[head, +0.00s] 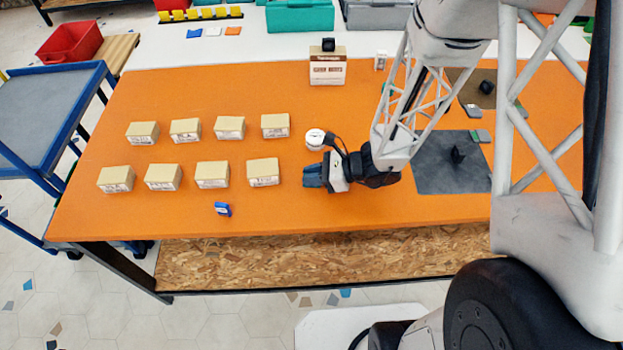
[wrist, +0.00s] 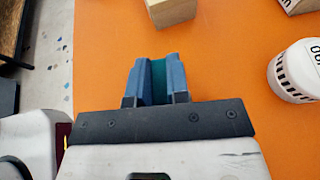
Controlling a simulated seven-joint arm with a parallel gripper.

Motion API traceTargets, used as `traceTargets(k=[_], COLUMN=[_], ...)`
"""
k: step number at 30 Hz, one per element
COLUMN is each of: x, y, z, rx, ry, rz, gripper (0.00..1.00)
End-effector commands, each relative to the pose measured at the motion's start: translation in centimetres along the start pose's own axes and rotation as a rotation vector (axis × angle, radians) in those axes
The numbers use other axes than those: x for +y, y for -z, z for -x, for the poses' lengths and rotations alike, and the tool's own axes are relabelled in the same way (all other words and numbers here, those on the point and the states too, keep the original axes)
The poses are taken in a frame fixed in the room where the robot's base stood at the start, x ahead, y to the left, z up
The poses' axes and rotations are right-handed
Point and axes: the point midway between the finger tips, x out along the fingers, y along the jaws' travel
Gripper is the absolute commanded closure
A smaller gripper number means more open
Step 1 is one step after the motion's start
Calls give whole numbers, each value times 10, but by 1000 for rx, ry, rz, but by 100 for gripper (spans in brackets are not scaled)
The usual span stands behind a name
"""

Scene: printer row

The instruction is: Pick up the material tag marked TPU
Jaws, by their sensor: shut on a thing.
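My gripper (head: 308,176) is low over the orange table, right of the front row of boxes. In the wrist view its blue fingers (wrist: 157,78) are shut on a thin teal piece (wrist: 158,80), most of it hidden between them. I cannot read any marking on it, so I cannot tell whether it is the TPU tag. Small flat grey and green pieces lie on the right, one by the back mat (head: 472,111) and one by the dark grey mat (head: 481,136). Their lettering is not readable.
Several beige boxes (head: 212,175) stand in two rows on the orange table (head: 200,225). A white round puck (head: 314,136) is just behind my gripper. A small blue object (head: 222,209) lies near the front edge. A labelled box (head: 327,70) stands at the back.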

Motion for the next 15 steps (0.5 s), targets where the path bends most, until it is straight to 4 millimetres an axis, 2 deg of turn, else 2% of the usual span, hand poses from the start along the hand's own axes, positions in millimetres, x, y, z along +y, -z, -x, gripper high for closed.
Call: traceTargets(k=[15], x=[0], y=[-7], z=[3], rx=[0], ry=[1], rz=[2], gripper=[100])
